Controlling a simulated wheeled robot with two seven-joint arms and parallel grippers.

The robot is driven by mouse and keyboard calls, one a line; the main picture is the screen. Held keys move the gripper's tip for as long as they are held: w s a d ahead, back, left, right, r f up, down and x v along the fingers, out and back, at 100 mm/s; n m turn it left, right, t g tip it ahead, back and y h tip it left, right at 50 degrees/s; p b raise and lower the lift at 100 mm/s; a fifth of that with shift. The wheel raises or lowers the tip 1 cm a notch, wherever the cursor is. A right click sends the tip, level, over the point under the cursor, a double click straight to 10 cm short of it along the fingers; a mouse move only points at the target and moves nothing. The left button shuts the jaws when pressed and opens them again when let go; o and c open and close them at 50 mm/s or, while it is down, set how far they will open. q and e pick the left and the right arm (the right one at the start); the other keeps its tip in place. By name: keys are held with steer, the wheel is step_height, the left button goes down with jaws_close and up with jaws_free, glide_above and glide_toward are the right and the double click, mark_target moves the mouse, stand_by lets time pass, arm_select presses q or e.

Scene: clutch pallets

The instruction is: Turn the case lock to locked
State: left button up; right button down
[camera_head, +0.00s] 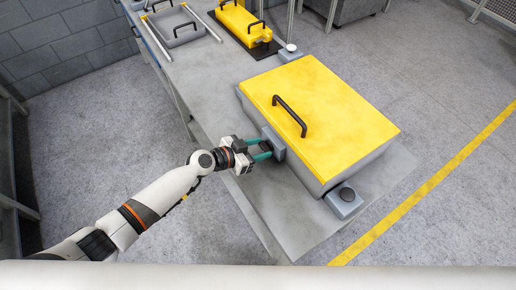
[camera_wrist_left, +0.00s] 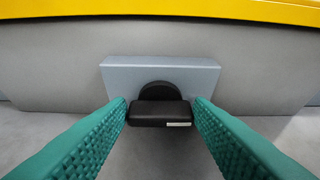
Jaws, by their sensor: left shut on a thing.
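The case (camera_head: 320,105) has a yellow lid with a black handle (camera_head: 289,115) and a grey body, and lies closed on the grey table. Its lock has a blue-grey plate (camera_head: 273,143) on the case's near-left side. In the left wrist view the lock plate (camera_wrist_left: 115,78) carries a black knob (camera_wrist_left: 160,112), with its bar lying level and a pale mark near the right end. My left gripper (camera_head: 260,146) has its green fingers on either side of the bar, shut on its two ends. Its fingertips also show in the left wrist view (camera_wrist_left: 160,110). My right gripper is not in view.
A grey block with a dark round top (camera_head: 345,199) stands at the case's near right corner, and a similar one (camera_head: 289,52) at the far corner. A smaller yellow case (camera_head: 244,24) and a grey tray (camera_head: 175,27) lie farther back.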

arm_select(q)
steer(key=n+b, duration=0.1)
steer(key=b, duration=0.1)
steer(key=n+g+h+b, duration=0.1)
steer(key=b, duration=0.2)
steer(key=n+g+b, duration=0.1)
steer(key=b, duration=0.2)
steer(key=shift+w+a+f, duration=0.2)
steer(key=shift+w+f, duration=0.1)
steer(key=shift+f, duration=0.1)
steer(key=shift+r+n+h+b, duration=0.2)
steer(key=shift+n+h+b, duration=0.5)
steer(key=shift+b, duration=0.65)
steer(key=shift+a, duration=0.1)
steer(key=o, duration=1)
steer(key=b+v, duration=0.2)
steer(key=v, duration=1)
steer(key=shift+w+r+b, duration=0.2)
steer(key=shift+r+b, duration=0.05)
steer(key=shift+b, duration=0.1)
